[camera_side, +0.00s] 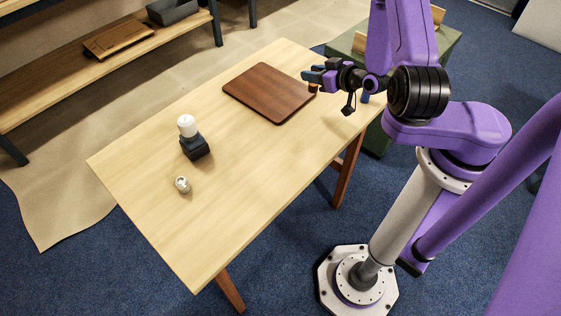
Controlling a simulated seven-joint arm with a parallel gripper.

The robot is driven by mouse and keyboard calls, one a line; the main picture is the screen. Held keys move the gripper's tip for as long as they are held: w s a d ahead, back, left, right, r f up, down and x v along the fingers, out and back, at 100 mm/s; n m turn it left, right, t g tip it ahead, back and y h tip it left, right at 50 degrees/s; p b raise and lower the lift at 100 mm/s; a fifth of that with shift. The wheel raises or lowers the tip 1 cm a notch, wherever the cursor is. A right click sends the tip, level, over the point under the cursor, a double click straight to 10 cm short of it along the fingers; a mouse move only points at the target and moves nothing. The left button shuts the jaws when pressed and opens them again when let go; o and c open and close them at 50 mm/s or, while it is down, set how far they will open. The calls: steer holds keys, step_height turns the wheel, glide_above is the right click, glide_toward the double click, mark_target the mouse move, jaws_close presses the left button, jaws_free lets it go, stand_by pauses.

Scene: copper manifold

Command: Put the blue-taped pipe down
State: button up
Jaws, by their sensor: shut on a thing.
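My gripper (314,78) is at the far right part of the table, by the right corner of the brown board. It is shut on a short copper-brown piece (313,89), which I take to be the blue-taped pipe. Only a small part shows below the fingers, and the tape cannot be told from the dark bluish fingers. I cannot tell whether the piece touches the board or table. The brown board (265,88) lies flat with a bare top. A small blue thing (365,98) shows at the table's right edge, partly hidden by my arm.
A white-topped canister in a dark base (194,147) stands on the left of the wooden table (215,210). A small silvery round piece (183,184) lies in front of it. The table's middle and front are clear. A shelf (110,60) stands behind left.

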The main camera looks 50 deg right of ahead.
steer(key=s+a+n+g+y, duration=0.35)
steer(key=a+n+y, duration=0.25)
steer(key=a, duration=0.6)
steer(key=s+a+n+g+y, duration=0.2)
steer(key=s+a+n+y, duration=0.3)
steer(key=a, duration=0.7)
steer(key=shift+n+g+y, duration=0.25)
steer(key=shift+n+y, duration=0.25)
steer(key=shift+y, duration=0.1)
steer(key=shift+w+f, duration=0.2)
steer(key=shift+f, duration=1.95)
steer(key=shift+w+f, duration=0.2)
steer(key=shift+f, duration=1.9)
steer(key=shift+f, duration=0.1)
steer(key=o, duration=1)
steer(key=shift+o, duration=0.2)
